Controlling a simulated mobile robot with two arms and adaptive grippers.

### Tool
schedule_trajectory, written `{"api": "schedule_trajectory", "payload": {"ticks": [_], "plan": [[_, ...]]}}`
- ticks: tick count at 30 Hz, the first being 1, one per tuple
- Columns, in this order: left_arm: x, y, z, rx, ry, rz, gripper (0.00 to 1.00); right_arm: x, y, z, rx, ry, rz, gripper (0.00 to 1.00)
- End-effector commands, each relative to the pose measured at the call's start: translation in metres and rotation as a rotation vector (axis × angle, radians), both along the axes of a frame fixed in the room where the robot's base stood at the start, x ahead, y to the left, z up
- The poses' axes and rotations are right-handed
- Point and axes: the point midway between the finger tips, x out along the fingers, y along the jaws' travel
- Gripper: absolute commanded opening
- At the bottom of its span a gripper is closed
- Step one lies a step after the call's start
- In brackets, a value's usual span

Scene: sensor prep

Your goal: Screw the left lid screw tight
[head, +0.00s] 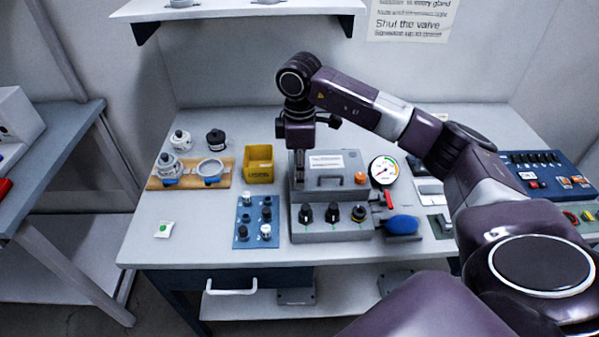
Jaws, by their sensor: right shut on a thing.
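My right gripper (299,178) points down at the left end of the grey box's lid (342,191). It is shut on the left lid screw, which the fingers hide. I cannot tell how deep the screw sits. An orange lid screw (361,178) shows at the right end of the same lid, with a handle and a white label between them. My left gripper is out of view.
In front of the lid is a grey panel (333,236) with several dark knobs. A yellow bin (258,164), a blue fittings board (243,224) and a wooden board (156,182) stand left. A gauge (383,169) and blue-handled tool (402,224) lie right. The table's front left is mostly clear.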

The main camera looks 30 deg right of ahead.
Motion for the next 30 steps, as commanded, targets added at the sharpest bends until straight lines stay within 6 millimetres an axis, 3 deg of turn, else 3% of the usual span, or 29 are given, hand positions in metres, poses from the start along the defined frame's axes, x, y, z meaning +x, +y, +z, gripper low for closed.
{"api": "schedule_trajectory", "payload": {"ticks": [12, 13, 18, 26, 30], "plan": [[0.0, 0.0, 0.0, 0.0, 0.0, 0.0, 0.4, 0.001, -0.001, 0.001, 0.0, -0.002, -0.008, 0.0], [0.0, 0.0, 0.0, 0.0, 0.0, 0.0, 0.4, 0.001, -0.001, 0.0, 0.0, -0.002, -0.008, 0.2], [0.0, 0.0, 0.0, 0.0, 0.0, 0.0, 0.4, 0.0, 0.0, 0.0, 0.0, -0.001, -0.008, 0.37], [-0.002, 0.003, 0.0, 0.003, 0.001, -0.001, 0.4, 0.0, 0.0, 0.001, 0.0, -0.001, -0.006, 0.37], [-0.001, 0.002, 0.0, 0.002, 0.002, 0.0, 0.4, 0.001, 0.0, 0.012, 0.001, -0.003, -0.006, 0.37]]}}
